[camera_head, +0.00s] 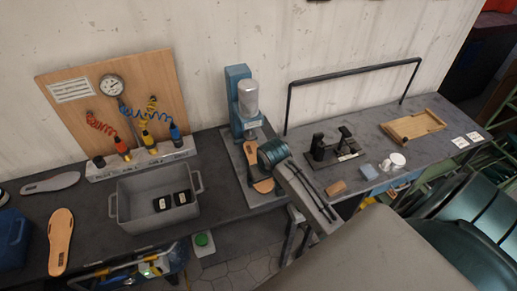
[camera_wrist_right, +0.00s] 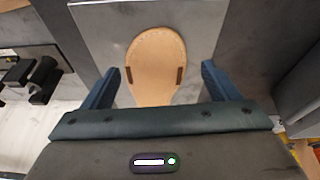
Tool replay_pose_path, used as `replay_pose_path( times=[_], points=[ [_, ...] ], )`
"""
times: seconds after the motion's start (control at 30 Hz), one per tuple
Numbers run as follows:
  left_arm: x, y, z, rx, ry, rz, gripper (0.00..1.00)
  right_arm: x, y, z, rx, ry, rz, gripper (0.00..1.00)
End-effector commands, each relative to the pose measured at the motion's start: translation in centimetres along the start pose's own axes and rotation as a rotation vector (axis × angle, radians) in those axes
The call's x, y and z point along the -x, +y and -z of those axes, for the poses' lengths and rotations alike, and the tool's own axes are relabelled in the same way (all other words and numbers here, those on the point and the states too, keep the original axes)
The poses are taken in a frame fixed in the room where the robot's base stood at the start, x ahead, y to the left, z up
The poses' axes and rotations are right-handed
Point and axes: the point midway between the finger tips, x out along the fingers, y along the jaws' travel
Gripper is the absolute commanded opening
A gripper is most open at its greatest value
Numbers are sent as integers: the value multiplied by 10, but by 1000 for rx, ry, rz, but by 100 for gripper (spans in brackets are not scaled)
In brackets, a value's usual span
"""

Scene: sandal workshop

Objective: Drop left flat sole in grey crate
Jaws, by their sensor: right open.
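A tan flat sole (camera_head: 262,184) lies on the metal plate (camera_head: 280,198) under the press, partly hidden by my right arm. In the right wrist view this sole (camera_wrist_right: 155,55) lies between the fingers of my right gripper (camera_wrist_right: 162,75), with a gap on each side. The gripper is open. Another tan sole (camera_head: 60,240) lies left of the crate. I cannot tell which sole is the left one. My left gripper is not in view.
The blue press (camera_head: 238,85) rises behind the plate. A grey sole (camera_head: 50,183) and a blue container (camera_head: 12,238) are at far left. A black fixture (camera_head: 333,150), white mug (camera_head: 397,160) and wooden tray (camera_head: 413,126) stand on the right bench.

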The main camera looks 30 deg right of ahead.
Motion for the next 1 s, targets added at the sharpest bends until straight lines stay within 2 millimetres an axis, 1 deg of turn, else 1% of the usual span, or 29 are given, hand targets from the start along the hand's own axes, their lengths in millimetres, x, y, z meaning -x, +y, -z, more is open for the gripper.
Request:
replay_pose_path(
  times=[0.03,0.1,0.2,0.3,0.43,0.57,1.0],
  points=[
    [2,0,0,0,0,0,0,8,4,25,-22,6,-3,82],
    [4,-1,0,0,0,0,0,15,8,48,-53,5,-2,82],
    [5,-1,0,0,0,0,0,24,13,71,-85,2,-1,82],
    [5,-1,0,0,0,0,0,28,15,82,-101,-1,0,82],
    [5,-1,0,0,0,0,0,26,16,85,-106,-3,1,82],
    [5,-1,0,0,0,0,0,17,15,85,-106,-3,1,82],
    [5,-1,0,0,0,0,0,-27,15,84,-105,-3,1,82]
  ],
)
